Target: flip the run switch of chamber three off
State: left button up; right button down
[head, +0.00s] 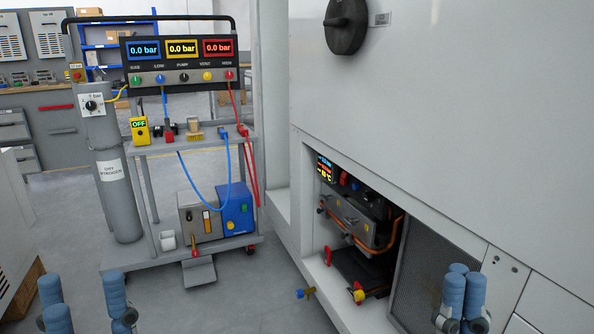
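A large white cabinet (440,110) fills the right side of the head view. A black round knob (346,26) with a raised grip sits high on its front, cut by the top edge. A small label (382,19) beside the knob is too small to read. No chamber number is legible, so I cannot tell whether this is chamber three or whether the knob is its run switch. Blue and grey parts of my arms show at the bottom left and bottom right.
An open compartment low in the cabinet holds a small lit display (325,170) and copper pipes. Brass-and-coloured valve fittings (359,293) stick out below. A cart (180,258) with gauges, hoses and a grey cylinder (117,195) stands left. Grey floor lies between them.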

aim_at(344, 176)
jog(key=i+j, duration=0.25)
jog(key=j, duration=0.15)
jog(key=i+j, duration=0.25)
jog(key=i+j+z, duration=0.1)
jog(key=i+j, duration=0.15)
jog(key=j, duration=0.25)
jog(key=i+j, duration=0.25)
jog(key=j, duration=0.15)
